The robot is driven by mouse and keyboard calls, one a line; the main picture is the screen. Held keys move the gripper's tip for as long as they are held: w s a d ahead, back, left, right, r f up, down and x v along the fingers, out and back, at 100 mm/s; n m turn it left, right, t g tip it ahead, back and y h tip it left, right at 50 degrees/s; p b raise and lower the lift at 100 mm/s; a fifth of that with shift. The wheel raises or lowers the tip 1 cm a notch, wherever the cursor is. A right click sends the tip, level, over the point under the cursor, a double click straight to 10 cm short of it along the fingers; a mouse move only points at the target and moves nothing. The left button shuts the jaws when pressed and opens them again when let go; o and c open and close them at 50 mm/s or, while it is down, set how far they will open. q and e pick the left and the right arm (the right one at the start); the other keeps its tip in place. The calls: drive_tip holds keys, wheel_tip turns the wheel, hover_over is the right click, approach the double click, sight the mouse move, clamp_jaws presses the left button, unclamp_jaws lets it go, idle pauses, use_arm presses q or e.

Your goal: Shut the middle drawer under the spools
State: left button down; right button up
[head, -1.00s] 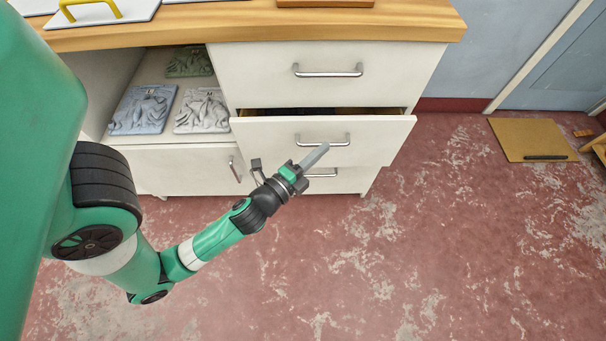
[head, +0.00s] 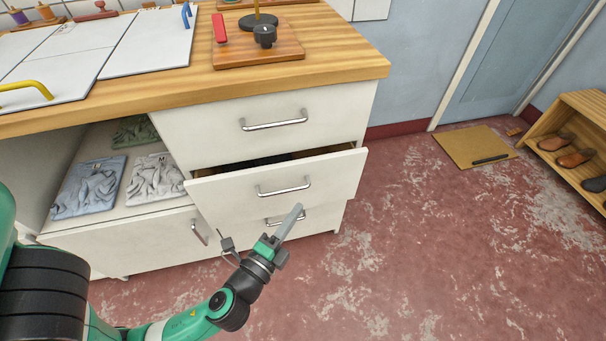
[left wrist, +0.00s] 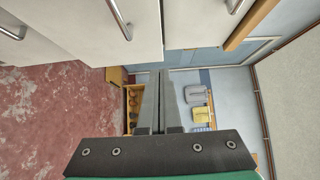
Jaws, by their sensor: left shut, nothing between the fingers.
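The white middle drawer (head: 335,175) stands partly pulled out from the white cabinet, with a dark gap above its front. Its metal bar handle (head: 283,191) is on the front. Two spools (head: 46,12) stand at the far left of the worktop. My left gripper (head: 297,208) is shut and empty, in front of and just below the right end of that handle in the head view; I cannot tell whether it touches the drawer. In the left wrist view the shut fingers (left wrist: 161,75) point past pale fronts with handles. My right gripper is not in view.
The top drawer (head: 255,118) looks shut. Folded shirts (head: 90,187) lie in the open shelf at left, above a cupboard door (head: 130,245). A wooden shoe rack (head: 570,115) and a mat (head: 462,148) are at right. The red floor between is clear.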

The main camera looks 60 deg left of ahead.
use_arm(q)
approach(317, 163)
drive_tip(key=w, duration=0.3)
drive_tip(key=a, duration=0.1)
drive_tip(key=w+a, duration=0.1)
drive_tip(key=shift+w+a+r, duration=0.15)
drive_tip(key=shift+w+a, duration=0.15)
drive_tip(key=shift+a, duration=0.4)
